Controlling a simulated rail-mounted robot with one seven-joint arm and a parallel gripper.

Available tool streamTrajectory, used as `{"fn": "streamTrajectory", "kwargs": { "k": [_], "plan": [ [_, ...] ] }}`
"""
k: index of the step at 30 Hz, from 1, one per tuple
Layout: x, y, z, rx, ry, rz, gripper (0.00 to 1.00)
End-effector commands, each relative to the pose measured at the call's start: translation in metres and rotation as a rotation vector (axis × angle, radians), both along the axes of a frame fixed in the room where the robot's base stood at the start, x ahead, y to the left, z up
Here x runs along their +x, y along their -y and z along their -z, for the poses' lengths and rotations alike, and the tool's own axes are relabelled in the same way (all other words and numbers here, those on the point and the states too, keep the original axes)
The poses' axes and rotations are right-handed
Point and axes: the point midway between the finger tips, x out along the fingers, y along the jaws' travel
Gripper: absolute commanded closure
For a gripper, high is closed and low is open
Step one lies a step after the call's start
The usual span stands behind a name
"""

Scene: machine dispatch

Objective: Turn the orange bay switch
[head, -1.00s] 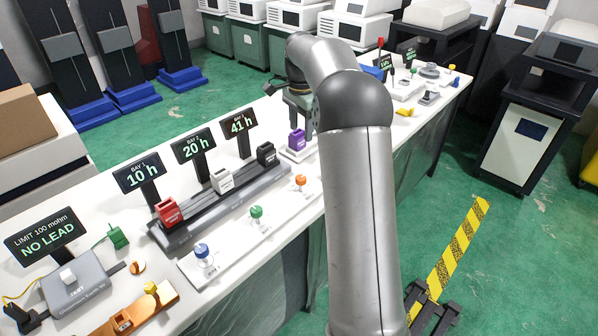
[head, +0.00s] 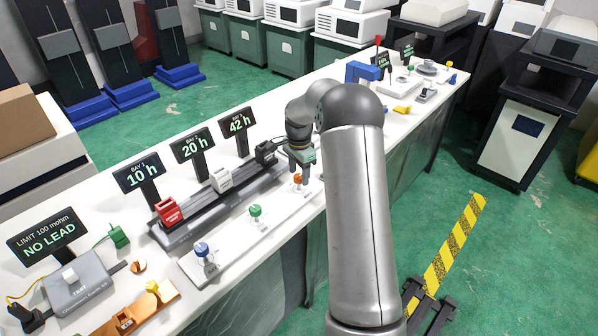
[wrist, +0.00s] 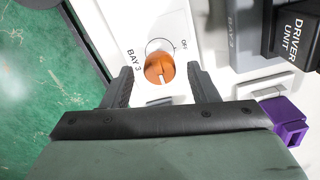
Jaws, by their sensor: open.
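In the head view the orange switch (head: 297,179) stands at the right end of the switch strip, close beside and below my gripper (head: 300,165). The bay 3 display (head: 238,123) reads 42 h.
A green switch (head: 255,211) and a blue switch (head: 202,249) stand on the same strip. A black driver unit (wrist: 296,35) and a purple block (wrist: 287,120) are to the right in the wrist view. The table edge is at the left there.

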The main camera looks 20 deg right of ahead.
Motion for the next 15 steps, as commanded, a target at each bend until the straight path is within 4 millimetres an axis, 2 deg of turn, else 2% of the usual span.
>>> {"fn": "streamTrajectory", "kwargs": {
  "k": [11,15],
  "plan": [
    [-0.0002,-0.0002,0.0066,0.0,0.0,0.0,0.46],
    [-0.0002,-0.0002,0.0064,0.0,0.0,0.0,0.85]
  ]
}}
